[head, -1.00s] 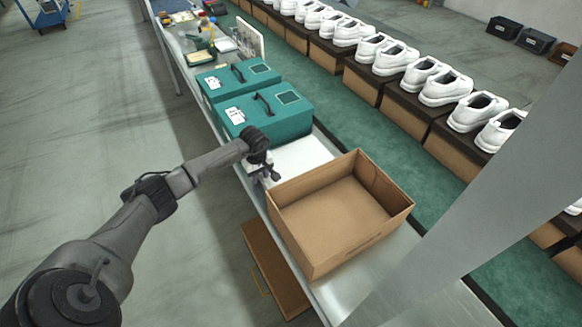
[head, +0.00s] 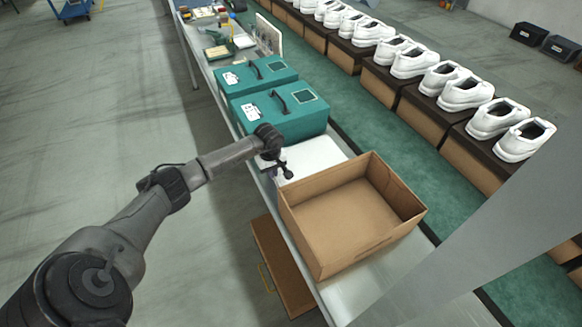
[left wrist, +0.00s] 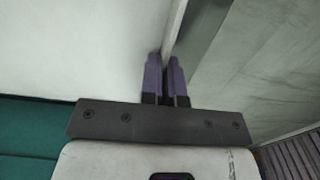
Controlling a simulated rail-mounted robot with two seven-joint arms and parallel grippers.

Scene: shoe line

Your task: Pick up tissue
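A flat white sheet or stack (head: 312,155), which may be the tissue, lies on the table between the teal cases and the open cardboard box. A broad white surface (left wrist: 80,45) fills the upper left of the left wrist view; I cannot tell whether it is the tissue. My left gripper (head: 284,174) is at the table's left edge, beside the white sheet. In the left wrist view its two purple fingers (left wrist: 165,72) are close together over a pale edge, with nothing clearly held. My right gripper is not in view.
An open, empty cardboard box (head: 345,215) stands just right of my left gripper. Two teal cases (head: 285,115) stand behind it. White shoes (head: 440,80) on boxes line the green strip (head: 390,135) at right. A brown box (head: 280,265) is below the table's left side.

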